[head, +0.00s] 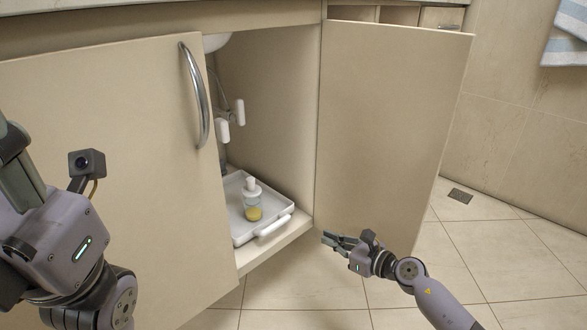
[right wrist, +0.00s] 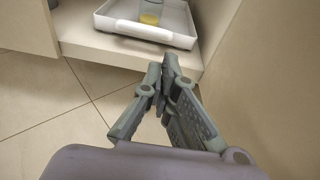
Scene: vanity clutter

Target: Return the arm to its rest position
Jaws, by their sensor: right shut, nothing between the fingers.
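My right gripper (head: 328,239) is in front of the open cabinet, low and beside the open right door (head: 385,130). Its fingers are closed together and empty; the shut fingers also show in the right wrist view (right wrist: 165,75). The gripper is apart from the tray and the cabinet floor edge. My left arm stands at the left of the head view, in front of the left door (head: 110,160); its fingers are not visible.
Inside the cabinet a white tray (head: 284,213) holds a pump bottle (head: 252,200) with yellow liquid. White fittings (head: 223,131) hang behind it. A striped towel (head: 566,38) hangs at top right.

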